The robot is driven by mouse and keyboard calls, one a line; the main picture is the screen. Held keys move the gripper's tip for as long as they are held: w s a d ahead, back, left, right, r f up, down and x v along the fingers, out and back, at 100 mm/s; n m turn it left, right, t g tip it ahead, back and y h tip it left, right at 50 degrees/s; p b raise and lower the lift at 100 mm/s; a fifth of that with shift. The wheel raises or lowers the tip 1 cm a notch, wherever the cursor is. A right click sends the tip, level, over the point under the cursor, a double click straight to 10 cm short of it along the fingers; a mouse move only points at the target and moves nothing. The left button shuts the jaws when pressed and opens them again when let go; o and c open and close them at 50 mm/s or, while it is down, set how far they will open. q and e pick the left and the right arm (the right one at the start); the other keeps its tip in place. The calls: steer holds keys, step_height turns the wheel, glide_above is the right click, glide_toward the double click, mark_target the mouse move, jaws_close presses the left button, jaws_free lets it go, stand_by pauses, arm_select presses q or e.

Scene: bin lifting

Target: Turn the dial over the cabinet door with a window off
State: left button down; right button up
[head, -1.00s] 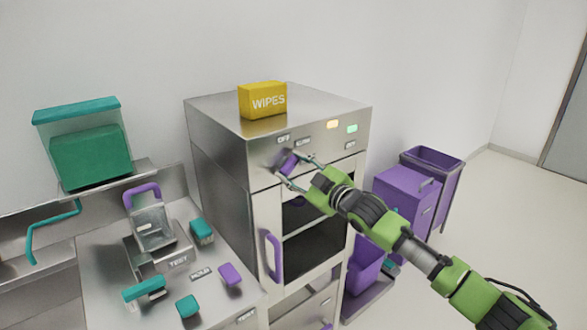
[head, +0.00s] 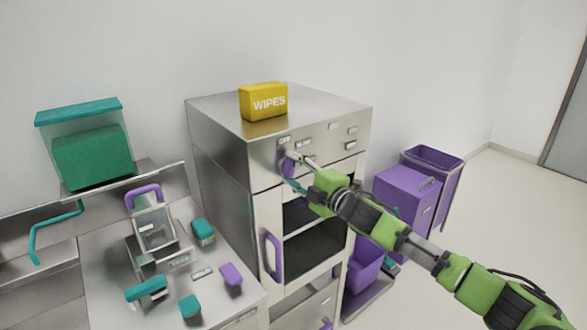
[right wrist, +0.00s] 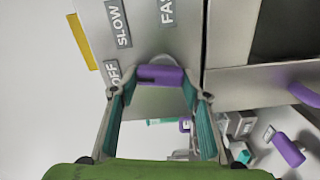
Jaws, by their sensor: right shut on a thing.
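The purple dial (head: 288,166) sits on the steel front panel, over the cabinet door with a window (head: 318,233). In the right wrist view the dial (right wrist: 160,77) has a dark mark at the end facing the OFF label (right wrist: 113,76). The SLOW label (right wrist: 119,24) and the FAST label (right wrist: 167,10) lie away from that mark. My right gripper (head: 296,172) is shut on the dial, one finger at each end of it. The panel lamps (head: 343,128) look grey and unlit. My left gripper is not in view.
A yellow wipes box (head: 263,103) stands on the cabinet top. The door's purple handle (head: 273,257) sticks out below the dial. A worktop with teal and purple items lies at left. Purple bins (head: 408,192) stand at right, with open floor beyond.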

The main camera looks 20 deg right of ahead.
steer(key=shift+f+n, duration=0.1)
steer(key=shift+n, duration=1)
steer(key=o, duration=1.1)
steer(key=shift+s, duration=0.1)
steer(key=v, duration=1.1)
steer(key=shift+s+d, duration=0.1)
steer(key=shift+s, duration=0.3)
